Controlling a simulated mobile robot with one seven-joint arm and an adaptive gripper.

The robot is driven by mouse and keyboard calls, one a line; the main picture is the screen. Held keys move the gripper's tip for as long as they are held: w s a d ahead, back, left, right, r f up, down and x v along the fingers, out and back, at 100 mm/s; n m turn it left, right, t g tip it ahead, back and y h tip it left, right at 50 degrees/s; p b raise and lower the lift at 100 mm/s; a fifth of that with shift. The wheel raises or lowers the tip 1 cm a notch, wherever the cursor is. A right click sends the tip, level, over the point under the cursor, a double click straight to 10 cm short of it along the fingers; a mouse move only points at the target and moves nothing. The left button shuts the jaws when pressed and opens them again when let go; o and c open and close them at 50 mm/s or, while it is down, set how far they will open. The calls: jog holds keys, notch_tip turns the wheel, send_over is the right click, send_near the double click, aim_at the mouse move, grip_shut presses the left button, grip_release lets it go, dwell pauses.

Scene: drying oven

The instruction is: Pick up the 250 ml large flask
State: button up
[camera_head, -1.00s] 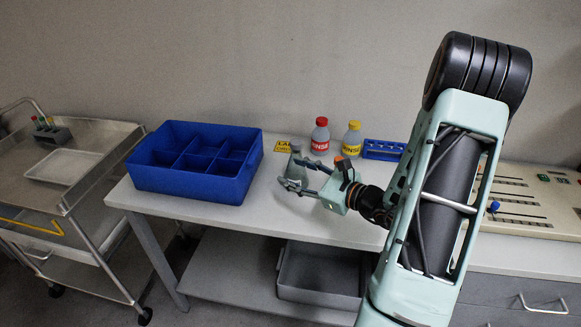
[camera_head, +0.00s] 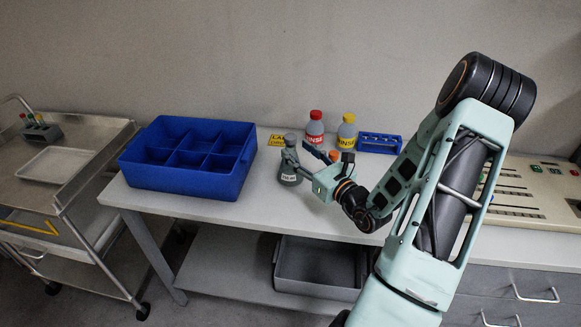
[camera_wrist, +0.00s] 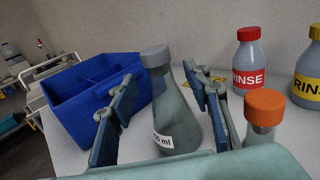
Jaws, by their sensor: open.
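The large flask (camera_head: 289,174) is a grey-green conical flask with a grey cap and a white label, upright on the white table. In the wrist view the flask (camera_wrist: 175,112) stands between my two blue-padded fingers, and its label, partly covered by the left finger, ends in "0 ml". My gripper (camera_head: 304,153) is open at the flask's upper part; it also shows in the wrist view (camera_wrist: 160,76). Gaps show beside the neck, and I cannot tell whether a finger touches the body. A smaller orange-capped flask (camera_wrist: 263,112) stands right of the right finger.
A blue compartment box (camera_head: 185,182) stands to the left. Red-capped (camera_head: 315,130) and yellow-capped (camera_head: 347,132) rinse bottles, a yellow sign (camera_head: 291,140) and a blue rack (camera_head: 380,143) are at the back. The table front (camera_head: 240,213) is clear.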

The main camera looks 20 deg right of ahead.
aim_at(294, 149)
jog(key=w, duration=0.4)
jog(key=shift+w+a+f, duration=0.1)
jog(key=shift+a+f, duration=0.1)
jog(key=shift+a, duration=0.2)
jog(key=shift+c, duration=0.7)
grip_shut()
